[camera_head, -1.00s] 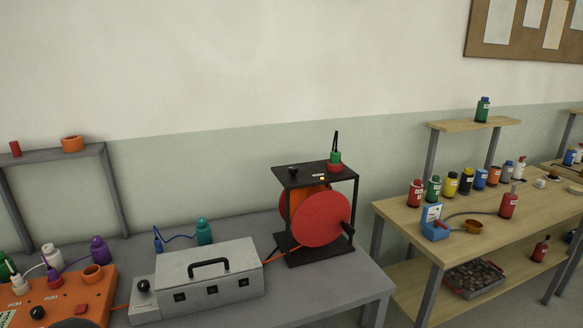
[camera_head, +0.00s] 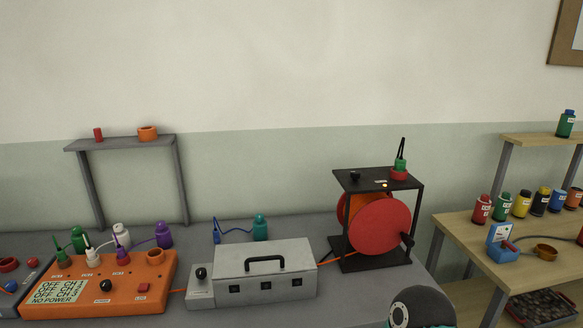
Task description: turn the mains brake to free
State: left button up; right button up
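The mains reel (camera_head: 381,228) stands on the grey bench right of centre, a red drum in a black frame with orange cable behind the red disc. On its top plate are a small black knob (camera_head: 355,175), a small pale label (camera_head: 380,182) and a small lit amber spot (camera_head: 385,186). Which of these parts is the brake, and its setting, are too small to tell. A round dark part of my own arm shows at the bottom right. Neither gripper's fingers are in view.
A red-based green plug with a black stem (camera_head: 400,165) stands on the reel's top. A grey box with a handle (camera_head: 265,276) and an orange control panel (camera_head: 120,284) lie to the left. A wooden table with bottles (camera_head: 470,228) is at the right.

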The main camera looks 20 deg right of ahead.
aim_at(355, 174)
jog(key=z, duration=0.9)
jog(key=i, duration=0.1)
jog(key=u, duration=1.75)
jog(key=k, duration=1.25)
jog(key=z, duration=0.9)
jog(key=i, duration=1.1)
jog(key=u, duration=0.3)
